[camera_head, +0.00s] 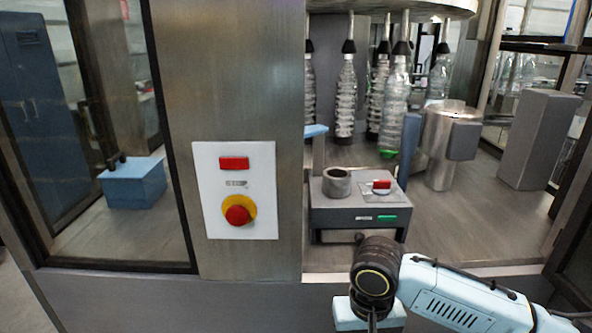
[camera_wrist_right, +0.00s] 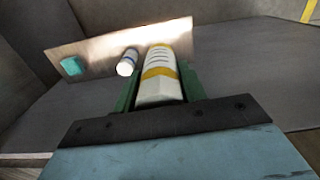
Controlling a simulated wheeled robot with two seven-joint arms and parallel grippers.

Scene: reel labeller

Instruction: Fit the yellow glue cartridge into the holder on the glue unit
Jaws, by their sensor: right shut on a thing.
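The yellow glue cartridge (camera_wrist_right: 160,76) is white with a yellow band. In the right wrist view it lies between the green fingers of my right gripper (camera_wrist_right: 158,88), which is shut on it. In the head view my right gripper's pale blue body (camera_head: 345,316) is at the bottom, below and in front of the glue unit; its fingers and the cartridge are hidden there. The glue unit (camera_head: 345,219) is a grey box inside the machine. Its holder (camera_head: 336,182) is a grey round cup on top at the left, open upward and seemingly empty. My left gripper is in neither view.
A red switch (camera_head: 381,185) is right of the holder. Bottles (camera_head: 394,105) hang behind the unit. A steel post with an emergency stop (camera_head: 237,211) stands left.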

